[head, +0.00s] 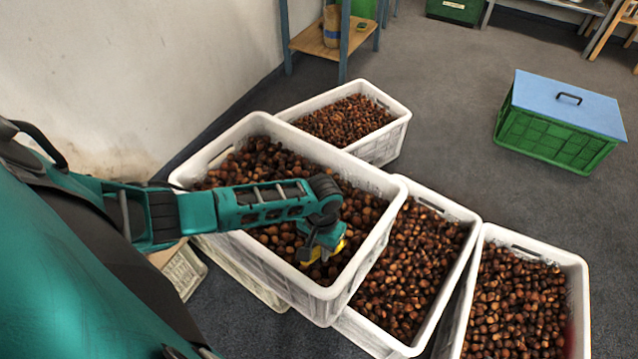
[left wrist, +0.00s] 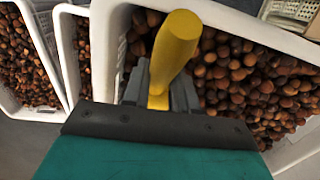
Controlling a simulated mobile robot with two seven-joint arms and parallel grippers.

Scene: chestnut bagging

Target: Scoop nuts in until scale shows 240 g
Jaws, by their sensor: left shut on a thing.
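My left gripper (head: 322,250) is down inside the tall white crate (head: 262,262), over the nuts (head: 262,160). It is shut on the yellow handle of a scoop (head: 338,247). In the left wrist view the scoop's yellow handle (left wrist: 177,45) stands between the fingers (left wrist: 160,88), with nuts (left wrist: 255,95) around it. The scoop's bowl is hidden, so I cannot tell whether it holds nuts. I see no scale, readout or bag that I can make out. My right gripper is out of view.
More white crates of nuts stand behind (head: 390,140), right (head: 462,212) and far right (head: 580,290) of the tall one. A green crate with a blue lid (head: 560,108) stands on open floor. A shelf (head: 335,45) is at the back, by the wall.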

